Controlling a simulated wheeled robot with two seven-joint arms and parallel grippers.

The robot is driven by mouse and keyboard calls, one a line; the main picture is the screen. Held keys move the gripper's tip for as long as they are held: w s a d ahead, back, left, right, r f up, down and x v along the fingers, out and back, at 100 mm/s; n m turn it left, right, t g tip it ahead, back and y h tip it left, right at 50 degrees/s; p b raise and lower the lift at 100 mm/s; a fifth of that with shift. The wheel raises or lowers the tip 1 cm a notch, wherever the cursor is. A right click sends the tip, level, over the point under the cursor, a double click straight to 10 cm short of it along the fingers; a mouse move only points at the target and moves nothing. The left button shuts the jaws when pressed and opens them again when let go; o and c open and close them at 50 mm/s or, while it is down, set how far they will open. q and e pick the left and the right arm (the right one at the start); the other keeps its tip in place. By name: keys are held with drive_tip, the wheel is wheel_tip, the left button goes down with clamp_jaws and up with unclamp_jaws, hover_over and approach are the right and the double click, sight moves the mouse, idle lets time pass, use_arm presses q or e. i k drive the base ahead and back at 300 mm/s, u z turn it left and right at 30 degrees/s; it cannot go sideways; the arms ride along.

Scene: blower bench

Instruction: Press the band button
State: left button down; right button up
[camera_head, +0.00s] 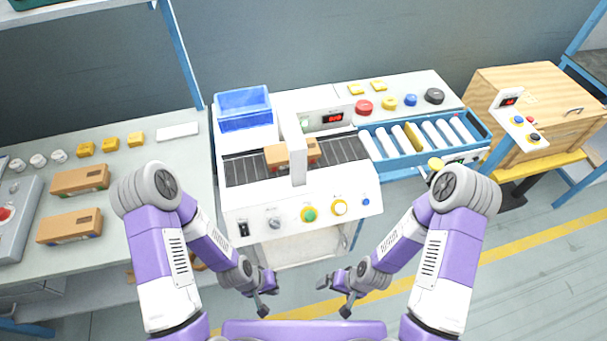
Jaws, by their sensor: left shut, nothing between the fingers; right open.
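The white blower bench machine (250,205) stands in the middle. Its front panel carries a black switch (244,229), a grey knob (274,223), a green button in a yellow ring (309,214), a pale button in a yellow ring (339,208) and a small blue button (366,202). No readable label shows which is the band button. My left gripper (264,304) is shut and empty, low in front of the machine. My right gripper (335,299) is open and empty, to its right. Both are apart from the panel.
A brown box (277,156) sits on the dark belt (242,169) under the white arch. A blue roller tray (378,160) stands right of it. Red, yellow, blue and black buttons line the back shelf. Left, a table holds brown boxes (80,180). Right stands a wooden cabinet (545,90).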

sight(309, 216)
drive_tip(key=k, duration=1.35)
drive_tip(key=u, duration=0.7)
drive_tip(key=i, duration=1.45)
drive_tip(key=z, duration=0.85)
